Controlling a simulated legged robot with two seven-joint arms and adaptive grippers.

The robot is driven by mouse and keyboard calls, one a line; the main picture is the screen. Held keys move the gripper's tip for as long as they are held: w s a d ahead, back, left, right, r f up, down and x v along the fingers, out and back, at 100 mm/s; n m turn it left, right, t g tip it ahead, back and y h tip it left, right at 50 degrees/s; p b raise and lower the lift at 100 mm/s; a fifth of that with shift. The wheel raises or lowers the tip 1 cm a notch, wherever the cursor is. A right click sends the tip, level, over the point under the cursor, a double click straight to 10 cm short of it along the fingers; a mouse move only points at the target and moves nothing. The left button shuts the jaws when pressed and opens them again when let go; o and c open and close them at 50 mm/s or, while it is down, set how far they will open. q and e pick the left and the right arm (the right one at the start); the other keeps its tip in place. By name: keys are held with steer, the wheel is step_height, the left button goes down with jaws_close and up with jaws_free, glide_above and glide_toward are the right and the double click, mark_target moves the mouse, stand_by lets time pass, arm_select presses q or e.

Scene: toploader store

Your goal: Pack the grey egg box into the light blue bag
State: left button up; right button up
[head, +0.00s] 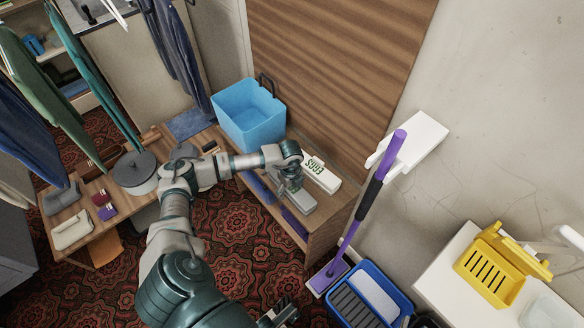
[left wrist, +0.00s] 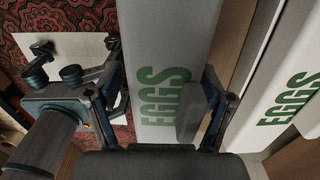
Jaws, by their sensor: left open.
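The grey egg box (head: 304,204) lies on the wooden shelf top, partly hidden under my left gripper. In the left wrist view the box (left wrist: 165,45) has green EGGS lettering. My left gripper (head: 291,187) is open over the box. In the left wrist view its fingers (left wrist: 163,90) lie on either side of the box; whether they touch it I cannot tell. The light blue bag (head: 238,118) stands open-topped on the same surface, up and left of the box. A dark part at the bottom edge looks like my right gripper (head: 278,313), mostly cut off.
A white egg box (head: 322,174) lies close beside the grey one, also in the left wrist view (left wrist: 285,85). A purple-handled mop (head: 370,195) leans to the right. A pot (head: 135,172) stands on the left table. Clothes (head: 90,75) hang at upper left.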

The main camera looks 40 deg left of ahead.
arm_select(q)
step_height(320, 180, up, 17)
steer(key=p, duration=0.4)
arm_select(e)
steer(key=s+d+f+g+h, duration=0.1)
steer(key=s+d+f+g, duration=0.1)
steer(key=s+f+g, duration=0.1)
steer(key=s+d+f+g+h, duration=0.1)
steer(key=s+d+f+g, duration=0.1)
steer(key=s+g, duration=0.3)
steer(key=s+f, duration=0.1)
steer(key=s, duration=0.2)
steer(key=shift+s+d+f+g, duration=0.2)
steer(key=shift+s+d+g, duration=0.05)
steer(key=shift+g, duration=0.05)
arm_select(q)
steer(key=shift+d, duration=0.15)
arm_select(e)
steer(key=shift+s, duration=0.1)
